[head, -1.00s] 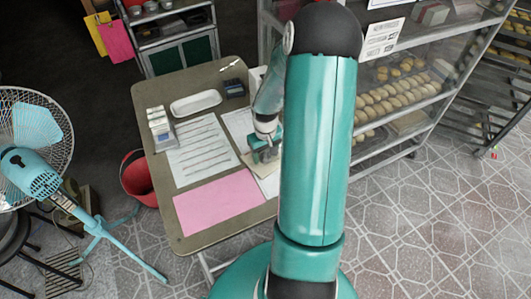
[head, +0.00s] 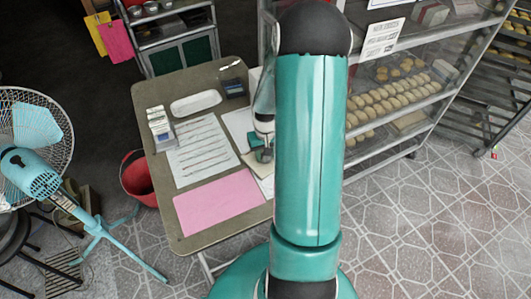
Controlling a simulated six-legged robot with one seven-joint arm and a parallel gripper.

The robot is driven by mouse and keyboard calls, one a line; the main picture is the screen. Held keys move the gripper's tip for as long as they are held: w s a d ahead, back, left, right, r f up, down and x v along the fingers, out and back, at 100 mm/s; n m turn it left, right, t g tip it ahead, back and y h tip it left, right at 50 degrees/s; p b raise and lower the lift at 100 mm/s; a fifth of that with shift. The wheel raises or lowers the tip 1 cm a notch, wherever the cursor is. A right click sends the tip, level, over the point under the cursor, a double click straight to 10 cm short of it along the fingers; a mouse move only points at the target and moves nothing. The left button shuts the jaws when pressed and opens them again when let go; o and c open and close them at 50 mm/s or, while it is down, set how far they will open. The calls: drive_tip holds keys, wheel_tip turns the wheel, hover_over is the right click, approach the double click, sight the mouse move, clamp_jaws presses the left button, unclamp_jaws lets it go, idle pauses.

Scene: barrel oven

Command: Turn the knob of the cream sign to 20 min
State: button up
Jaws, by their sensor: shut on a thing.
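The cream sign (head: 254,164) lies at the right side of the folding table, and only a pale edge of it shows. My gripper (head: 263,155) points down over it, partly covered by my own arm. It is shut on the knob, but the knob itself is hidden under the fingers. No marks or pointer of the dial can be read in this view.
The table (head: 206,230) also bears a pink sheet (head: 219,202), a printed sheet (head: 203,150), a white tray (head: 196,103) and small boxes (head: 160,128). A glazed rack of buns (head: 395,103) stands close on the right. A fan (head: 32,172) and red bucket (head: 136,177) stand left.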

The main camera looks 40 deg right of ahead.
drive_tip(key=m, duration=1.4)
idle(1.3)
drive_tip(key=o, duration=1)
wheel_tip(320, 180, up, 14)
drive_tip(key=shift+f, duration=0.1)
